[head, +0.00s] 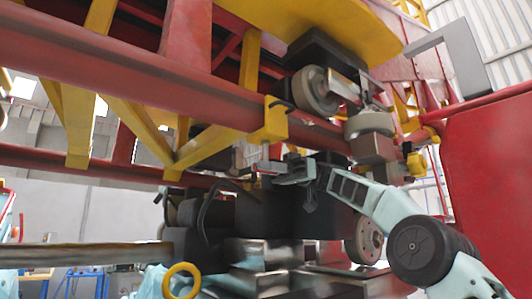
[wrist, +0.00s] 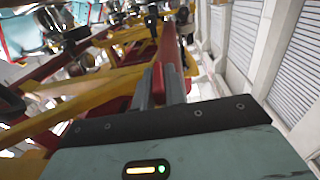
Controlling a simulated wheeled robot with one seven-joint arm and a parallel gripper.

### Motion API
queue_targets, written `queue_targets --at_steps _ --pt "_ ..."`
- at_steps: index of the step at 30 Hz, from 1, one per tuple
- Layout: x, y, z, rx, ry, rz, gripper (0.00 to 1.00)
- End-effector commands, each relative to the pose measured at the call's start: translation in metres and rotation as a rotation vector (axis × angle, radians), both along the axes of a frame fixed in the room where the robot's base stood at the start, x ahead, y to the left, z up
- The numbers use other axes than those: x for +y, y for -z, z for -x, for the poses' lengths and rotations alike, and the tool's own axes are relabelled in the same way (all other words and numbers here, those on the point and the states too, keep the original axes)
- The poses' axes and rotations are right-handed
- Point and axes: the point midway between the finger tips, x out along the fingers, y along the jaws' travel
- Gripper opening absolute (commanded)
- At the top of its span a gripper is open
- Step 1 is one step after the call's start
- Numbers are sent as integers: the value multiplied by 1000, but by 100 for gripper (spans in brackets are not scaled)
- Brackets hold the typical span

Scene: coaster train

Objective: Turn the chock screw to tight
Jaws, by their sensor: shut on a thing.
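A yellow clamp-like chock (head: 272,124) sits on the long red rail, with a dark curved handle at its top. The chock screw (head: 264,160) hangs below it and is small and partly hidden by my gripper. My gripper (head: 284,171) comes in from the right, just under the rail, with its jaws at the screw's lower end. In the wrist view the two grey fingers (wrist: 160,87) stand close together with a narrow red strip between them. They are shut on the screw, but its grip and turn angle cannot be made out.
The red rail (head: 150,95) and yellow braces (head: 135,125) run close above and left of my gripper. Grey wheels (head: 316,91) are above right. Dark blocks (head: 265,215) are below. A red panel (head: 490,175) stands at the right.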

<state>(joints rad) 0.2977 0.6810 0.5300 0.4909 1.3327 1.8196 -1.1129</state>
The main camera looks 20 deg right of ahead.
Motion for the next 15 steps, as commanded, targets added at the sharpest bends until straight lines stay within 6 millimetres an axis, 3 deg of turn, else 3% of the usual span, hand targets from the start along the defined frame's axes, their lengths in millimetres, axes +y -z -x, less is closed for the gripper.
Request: queue_targets --at_steps 15 --pt "1 1 0 1 -85 1 0"
